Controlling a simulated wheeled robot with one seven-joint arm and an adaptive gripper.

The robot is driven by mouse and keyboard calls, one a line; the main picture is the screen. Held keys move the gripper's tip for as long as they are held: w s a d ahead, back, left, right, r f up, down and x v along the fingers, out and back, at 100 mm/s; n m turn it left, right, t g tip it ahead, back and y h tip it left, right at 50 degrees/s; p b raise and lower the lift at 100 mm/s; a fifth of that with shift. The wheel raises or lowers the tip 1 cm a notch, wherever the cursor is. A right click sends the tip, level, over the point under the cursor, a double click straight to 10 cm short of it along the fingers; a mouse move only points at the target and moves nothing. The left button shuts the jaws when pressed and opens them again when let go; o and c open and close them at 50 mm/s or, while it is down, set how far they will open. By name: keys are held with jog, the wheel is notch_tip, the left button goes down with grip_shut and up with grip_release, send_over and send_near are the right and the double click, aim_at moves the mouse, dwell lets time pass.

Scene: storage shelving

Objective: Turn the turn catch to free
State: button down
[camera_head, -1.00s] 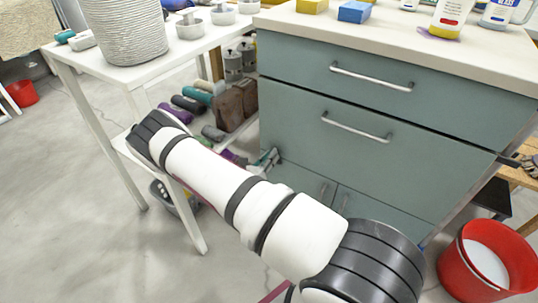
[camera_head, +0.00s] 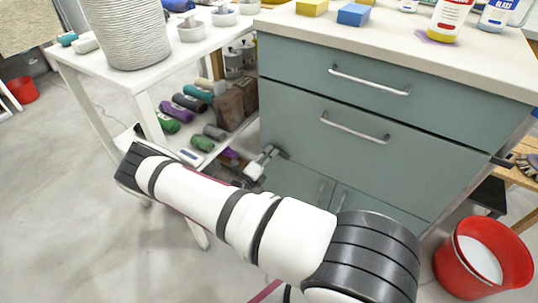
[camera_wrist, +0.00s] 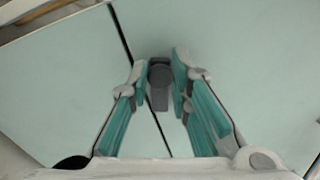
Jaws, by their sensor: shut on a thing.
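The turn catch (camera_wrist: 159,84) is a small dark grey piece on the pale blue-green cabinet front in the wrist view. Its long side runs roughly up and down in that picture, close to the dark seam between two panels. My gripper (camera_wrist: 160,76) has its two teal-padded fingers on either side of the catch, shut on it. In the head view my gripper (camera_head: 262,163) is low at the left edge of the blue-green cabinet (camera_head: 350,165). The catch itself cannot be made out there.
A white table (camera_head: 145,75) with bowls, and rolls on its lower shelf, stands left of my gripper. Two bar handles (camera_head: 355,128) cross the drawers. A red bucket (camera_head: 475,265) stands at right.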

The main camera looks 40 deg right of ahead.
jog(key=shift+s+f+n, duration=0.1)
jog(key=shift+n, duration=5.15)
jog(key=shift+f+n, duration=0.1)
jog(key=shift+n, duration=5.15)
jog(key=c, duration=1.5)
grip_release()
jog(key=shift+o, duration=0.2)
jog(key=v, duration=1.2)
